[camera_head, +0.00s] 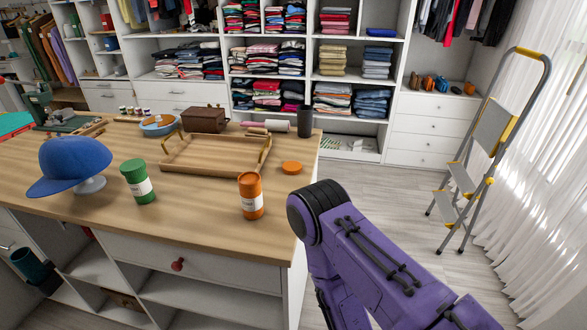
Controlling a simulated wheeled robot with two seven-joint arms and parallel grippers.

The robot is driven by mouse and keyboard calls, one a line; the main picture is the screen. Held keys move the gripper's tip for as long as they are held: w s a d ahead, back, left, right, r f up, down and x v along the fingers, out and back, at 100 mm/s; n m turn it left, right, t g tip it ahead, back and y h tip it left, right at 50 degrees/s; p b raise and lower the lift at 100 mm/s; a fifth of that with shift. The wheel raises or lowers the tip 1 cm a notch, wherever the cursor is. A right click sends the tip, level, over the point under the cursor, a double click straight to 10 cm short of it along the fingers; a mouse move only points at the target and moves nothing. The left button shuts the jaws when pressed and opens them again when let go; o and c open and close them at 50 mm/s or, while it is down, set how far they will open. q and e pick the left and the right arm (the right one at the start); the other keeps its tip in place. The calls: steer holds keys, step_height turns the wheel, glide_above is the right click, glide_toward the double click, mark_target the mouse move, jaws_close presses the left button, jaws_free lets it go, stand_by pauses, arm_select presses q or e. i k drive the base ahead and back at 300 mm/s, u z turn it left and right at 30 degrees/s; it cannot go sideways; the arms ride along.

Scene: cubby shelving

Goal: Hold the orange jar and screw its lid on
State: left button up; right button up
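The orange jar (251,197) stands upright on the wooden countertop near its front right corner, with a white label on its side. I cannot tell whether its top is open. An orange round lid (292,167) lies flat on the countertop behind and to the right of the jar, apart from it. A purple arm of mine comes in from the lower right and bends beside the counter's right end. Neither of my grippers can be seen, and nothing touches the jar or lid.
A green jar (138,182) stands left of the orange jar. A blue cap on a stand (70,164) is further left. A wooden tray with handles (215,155) lies behind. A stepladder (480,150) stands at right; the floor between is clear.

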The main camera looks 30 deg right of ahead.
mark_target(248, 182)
steer(key=u, duration=2.95)
steer(key=k, duration=1.4)
steer(key=z, duration=2.1)
steer(key=i, duration=0.35)
steer(key=z, duration=0.05)
